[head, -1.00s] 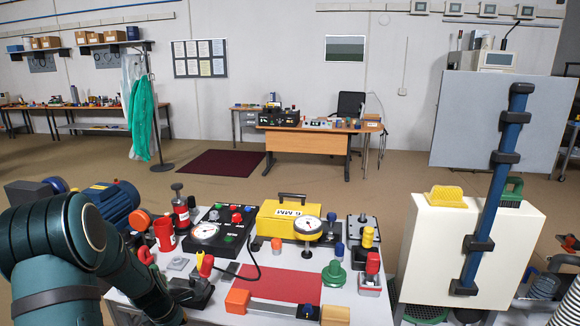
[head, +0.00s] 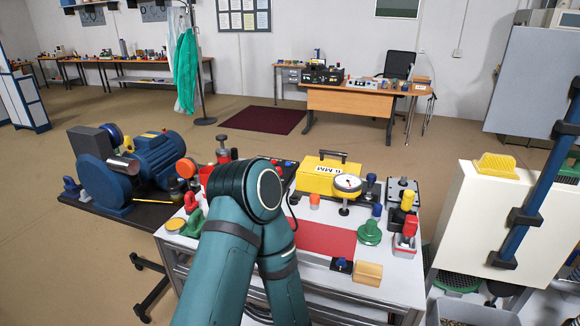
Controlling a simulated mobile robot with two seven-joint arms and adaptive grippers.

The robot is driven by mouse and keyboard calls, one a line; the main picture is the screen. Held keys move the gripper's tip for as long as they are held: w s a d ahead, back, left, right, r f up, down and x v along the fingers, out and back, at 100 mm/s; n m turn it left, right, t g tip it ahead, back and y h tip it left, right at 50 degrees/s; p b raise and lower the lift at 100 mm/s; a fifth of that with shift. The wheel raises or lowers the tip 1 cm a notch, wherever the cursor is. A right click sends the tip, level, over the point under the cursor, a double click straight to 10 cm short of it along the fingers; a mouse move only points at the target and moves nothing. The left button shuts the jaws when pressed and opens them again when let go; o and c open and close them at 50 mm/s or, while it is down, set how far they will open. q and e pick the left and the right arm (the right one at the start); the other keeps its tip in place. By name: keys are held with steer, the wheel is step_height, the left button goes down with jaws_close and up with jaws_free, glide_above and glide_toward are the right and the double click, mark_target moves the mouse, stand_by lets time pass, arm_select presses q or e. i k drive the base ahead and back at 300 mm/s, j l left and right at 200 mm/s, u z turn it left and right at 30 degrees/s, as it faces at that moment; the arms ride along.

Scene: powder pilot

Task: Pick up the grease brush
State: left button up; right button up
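I cannot make out the grease brush for certain in the head view. A dark cup-like item (head: 178,189) stands at the right end of the motor bench, too small to identify. My teal arm rises from the bottom centre and its large rounded joint stands in front of the white table (head: 305,268). It hides the table's left middle and part of the red mat (head: 325,240). I cannot see either gripper.
A blue motor (head: 160,160) stands on the dark bench (head: 115,206) at left. A yellow case (head: 318,176), a dial gauge (head: 347,184), a green knob (head: 370,233) and a tan block (head: 368,274) crowd the white table. A cream cabinet (head: 485,225) stands at right.

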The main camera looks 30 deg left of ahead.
mark_target(191, 205)
steer(key=u, duration=1.75)
